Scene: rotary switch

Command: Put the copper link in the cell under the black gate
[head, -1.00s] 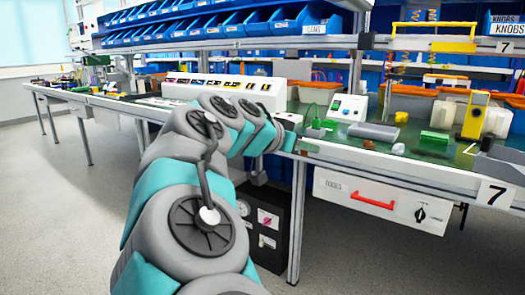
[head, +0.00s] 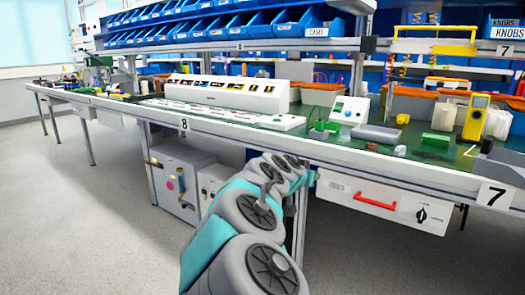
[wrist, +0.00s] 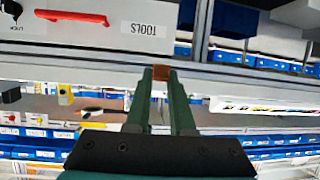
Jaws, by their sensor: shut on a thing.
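My gripper (wrist: 160,84) shows in the wrist view, its two green fingers shut on a small copper-brown piece, the copper link (wrist: 160,73), at their tips. In the head view my arm reaches to the bench's front edge, and the fingers and link cannot be made out there. A long pale housing (head: 223,94) with a row of coloured picture labels stands on the bench, left of and beyond my arm. A flat pale strip (head: 235,116) lies in front of it. At this size I cannot tell which label or cell goes with the black gate.
The bench's front edge (head: 250,140) runs close to my arm. A white tools drawer (head: 372,202) with a red handle hangs under it. A grey tray (head: 376,134) and a white-green control box (head: 349,109) stand on the bench. Blue bins (head: 215,28) line the shelf above.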

